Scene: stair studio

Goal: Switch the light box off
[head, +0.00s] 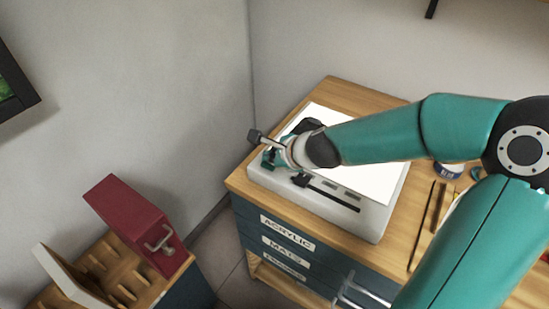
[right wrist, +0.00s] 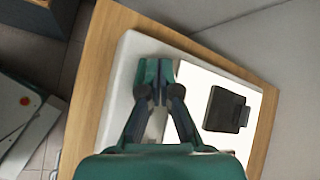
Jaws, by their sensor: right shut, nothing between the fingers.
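The light box (head: 376,222) is a white, low box on the wooden cabinet top, and its upper panel (head: 375,175) is bright white. Its front edge carries a dark slot (head: 335,195) with a black knob-like piece (head: 300,180) at the slot's left end. My right gripper (head: 268,160) is over the box's front left corner. In the right wrist view its fingers (right wrist: 155,80) are shut with nothing between them, over the pale border beside the lit panel. I cannot tell whether the fingertips touch the box. My left gripper is out of view.
A dark block (right wrist: 225,108) lies on the lit panel, and long thin tools (head: 433,215) and a jar (head: 449,170) are right of the box. The cabinet has labelled drawers (head: 287,233). Walls are close behind.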

